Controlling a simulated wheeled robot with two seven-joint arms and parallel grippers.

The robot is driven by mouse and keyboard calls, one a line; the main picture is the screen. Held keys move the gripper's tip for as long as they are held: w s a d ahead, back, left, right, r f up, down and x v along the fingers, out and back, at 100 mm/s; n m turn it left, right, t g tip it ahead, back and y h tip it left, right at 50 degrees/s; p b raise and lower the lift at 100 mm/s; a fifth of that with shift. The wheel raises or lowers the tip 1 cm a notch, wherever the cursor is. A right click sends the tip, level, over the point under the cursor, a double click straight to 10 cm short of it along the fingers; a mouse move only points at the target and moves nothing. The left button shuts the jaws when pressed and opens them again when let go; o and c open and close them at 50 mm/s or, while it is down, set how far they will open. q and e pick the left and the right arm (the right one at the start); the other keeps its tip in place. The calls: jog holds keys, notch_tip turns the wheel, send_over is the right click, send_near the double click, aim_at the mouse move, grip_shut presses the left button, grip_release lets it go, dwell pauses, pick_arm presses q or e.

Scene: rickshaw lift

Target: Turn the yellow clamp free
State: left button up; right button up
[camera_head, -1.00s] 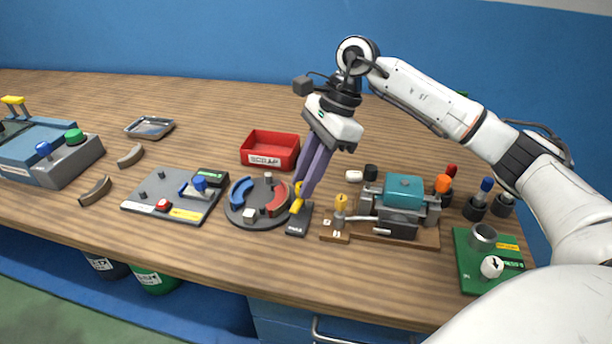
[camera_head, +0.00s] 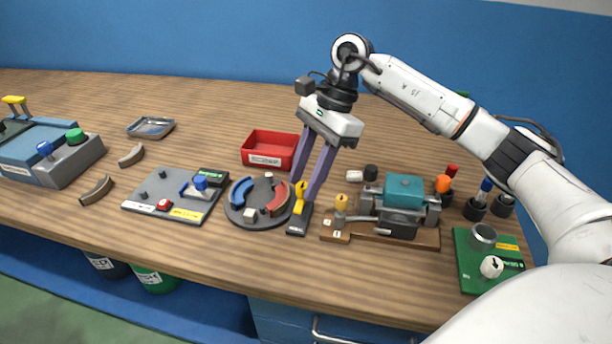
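The yellow clamp (camera_head: 299,206) stands on a small dark base (camera_head: 298,226) at the right edge of a round grey plate (camera_head: 238,214). The plate carries a blue curved piece (camera_head: 241,191) and a red curved piece (camera_head: 277,204). My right gripper (camera_head: 301,192) points down from above with its two long purple fingers spread apart. The fingertips are on either side of the upper part of the yellow clamp, with visible room between them. Whether either finger touches it cannot be told. My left gripper is not in view.
A red scrap tray (camera_head: 268,158) stands just behind the plate. A teal vise-like device (camera_head: 404,188) with a yellow-topped post (camera_head: 341,202) stands close on the right. A grey panel (camera_head: 150,203) with a blue knob is on the left. The wooden bench's front edge is clear.

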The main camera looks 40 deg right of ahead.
jog(key=shift+r, duration=0.1)
jog(key=v, duration=1)
dwell(0.6)
